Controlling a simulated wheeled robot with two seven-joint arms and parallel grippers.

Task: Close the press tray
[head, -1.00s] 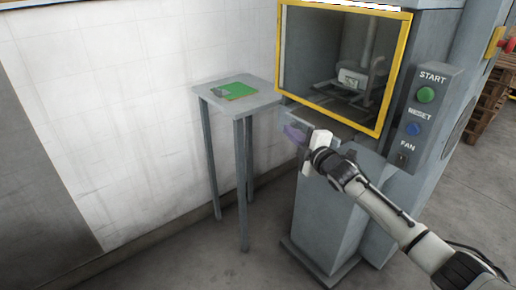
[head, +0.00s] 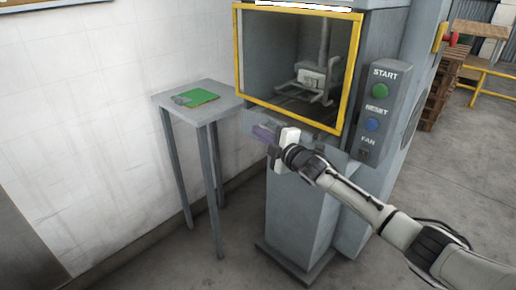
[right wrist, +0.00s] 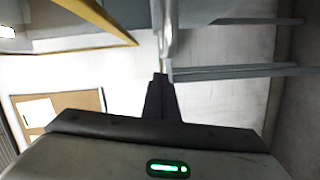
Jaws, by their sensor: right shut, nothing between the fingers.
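The press is a grey machine with a yellow-framed window (head: 345,85). A grey ledge (head: 315,136), which may be the tray front, shows just below the window; how far out it stands I cannot tell. My right gripper (head: 266,133) is shut and empty at the front left of this ledge, its tips looking violet-grey. In the right wrist view its dark fingers (right wrist: 161,90) are together, close to or touching a pale upright edge (right wrist: 166,35); contact is unclear. Inside the window stands a pale fixture (head: 312,78). My left gripper is not in view.
A small grey side table (head: 225,96) with a green pad (head: 203,96) stands left of the press, near the wall. A control panel (head: 378,115) with START, RESET and FAN controls is on the right. Wooden pallets (head: 440,95) stand behind. Floor at the front right is clear.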

